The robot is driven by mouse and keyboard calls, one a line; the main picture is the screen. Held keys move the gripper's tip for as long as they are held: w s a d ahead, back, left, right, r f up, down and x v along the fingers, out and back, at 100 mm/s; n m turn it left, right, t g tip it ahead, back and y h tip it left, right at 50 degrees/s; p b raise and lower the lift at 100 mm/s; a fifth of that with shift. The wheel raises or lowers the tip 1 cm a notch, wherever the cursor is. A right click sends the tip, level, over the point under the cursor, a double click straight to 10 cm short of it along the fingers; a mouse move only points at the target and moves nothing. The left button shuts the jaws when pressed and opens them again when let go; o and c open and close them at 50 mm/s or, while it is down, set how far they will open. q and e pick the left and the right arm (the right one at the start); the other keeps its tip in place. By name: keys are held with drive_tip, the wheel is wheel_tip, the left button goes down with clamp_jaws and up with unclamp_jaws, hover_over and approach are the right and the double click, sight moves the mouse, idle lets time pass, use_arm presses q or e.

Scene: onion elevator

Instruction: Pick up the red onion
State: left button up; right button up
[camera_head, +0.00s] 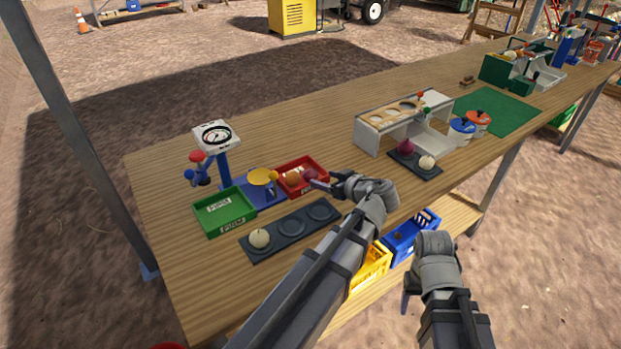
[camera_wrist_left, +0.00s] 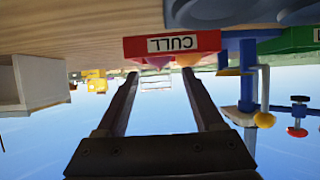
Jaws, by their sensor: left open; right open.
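A red onion (camera_head: 310,173) lies in the red tray (camera_head: 302,162), beside an orange-brown onion (camera_head: 293,179). Another dark red onion (camera_head: 405,147) sits on a dark plate by the white rack. My left gripper (camera_head: 326,184) is open at the right side of the red tray, close to the red onion there. In the left wrist view, upside down, the red tray (camera_wrist_left: 172,45) reads CULL; the pinkish onion (camera_wrist_left: 155,63) shows between my open fingertips, the orange onion (camera_wrist_left: 188,60) near one finger. My right gripper (camera_head: 407,298) is low, off the table's front edge.
A green tray (camera_head: 224,211), a dial scale (camera_head: 216,137) and a dark three-dish plate (camera_head: 290,230) with a pale onion (camera_head: 260,238) stand near the red tray. The white rack (camera_head: 400,120) stands further right. Yellow and blue crates (camera_head: 411,232) sit below the tabletop.

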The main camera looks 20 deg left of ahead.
sight(313, 175)
use_arm(q)
drive_tip(key=shift+b+x, duration=1.4)
drive_tip(key=shift+x, duration=2.35)
drive_tip(key=shift+d+r, duration=0.1)
drive_tip(key=c, duration=1)
wheel_tip(313, 175, up, 10)
drive_tip(key=p, duration=1)
